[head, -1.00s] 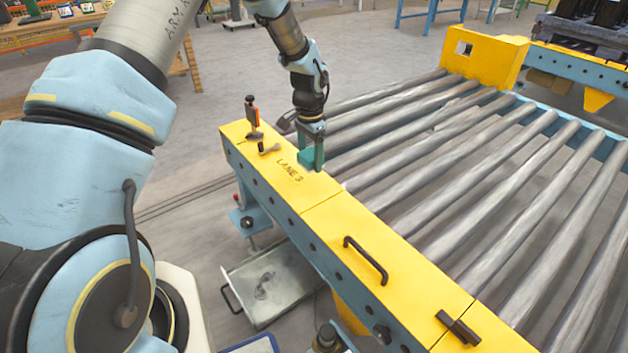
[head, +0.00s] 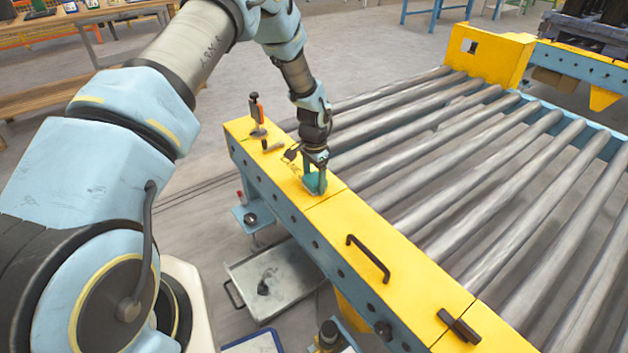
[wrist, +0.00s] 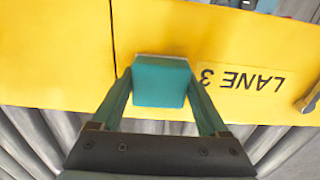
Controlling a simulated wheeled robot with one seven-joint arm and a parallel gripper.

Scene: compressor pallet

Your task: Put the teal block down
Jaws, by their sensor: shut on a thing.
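The teal block (head: 314,184) is between the fingers of my gripper (head: 315,182), over the yellow top of the conveyor's side beam (head: 340,207). In the wrist view, my gripper (wrist: 160,90) is shut on the teal block (wrist: 160,84), with one finger on each side. A seam in the yellow top runs just left of the block, and the "LANE 3" lettering lies to its right. The block is low over the beam; I cannot tell whether its underside touches the surface.
Metal rollers (head: 440,150) fill the area right of the beam. A black handle (head: 368,259) stands on the beam nearer the camera. An orange-and-black tool (head: 257,113) stands at its far end. A grey tray (head: 272,283) lies below. The beam between block and handle is clear.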

